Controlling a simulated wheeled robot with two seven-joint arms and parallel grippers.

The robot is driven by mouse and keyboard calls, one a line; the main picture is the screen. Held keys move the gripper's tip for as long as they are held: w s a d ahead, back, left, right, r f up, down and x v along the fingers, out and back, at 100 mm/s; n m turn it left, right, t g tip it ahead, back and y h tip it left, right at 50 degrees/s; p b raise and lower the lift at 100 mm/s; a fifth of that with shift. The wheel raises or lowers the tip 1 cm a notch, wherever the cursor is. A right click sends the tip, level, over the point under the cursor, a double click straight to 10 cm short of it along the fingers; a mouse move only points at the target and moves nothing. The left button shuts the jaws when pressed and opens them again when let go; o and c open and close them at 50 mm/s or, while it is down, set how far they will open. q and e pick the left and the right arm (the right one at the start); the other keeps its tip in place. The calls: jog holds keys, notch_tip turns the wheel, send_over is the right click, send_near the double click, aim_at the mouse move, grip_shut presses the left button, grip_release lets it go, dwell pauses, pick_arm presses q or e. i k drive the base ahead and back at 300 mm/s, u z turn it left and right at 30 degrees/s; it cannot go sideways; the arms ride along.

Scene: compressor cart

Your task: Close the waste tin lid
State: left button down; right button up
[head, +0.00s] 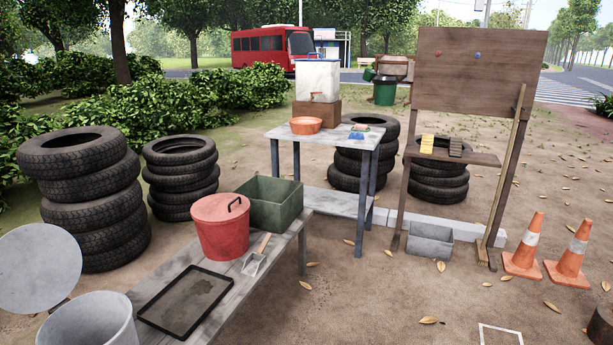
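A pale grey round tin (92,322) stands at the lower left, cut off by the bottom edge of the view. Its round grey lid (40,268) is raised, tilted up behind and to the left of the tin's open mouth. A dark piece, perhaps a hinge, shows between lid and tin. A red bucket (222,232) with a flat red lid and a dark handle stands on the low bench, its lid on. Neither of my grippers is in view.
The low grey bench (290,240) also holds a black tray (187,300), a small scoop (256,258) and a green bin (270,203). Stacked tyres (92,195) stand behind the tin. Traffic cones (524,246) stand at the right. Open dirt lies right of the bench.

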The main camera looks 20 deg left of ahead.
aim_at(41, 263)
jog(key=u, duration=0.9)
jog(key=i, duration=1.6)
jog(key=u, duration=0.95)
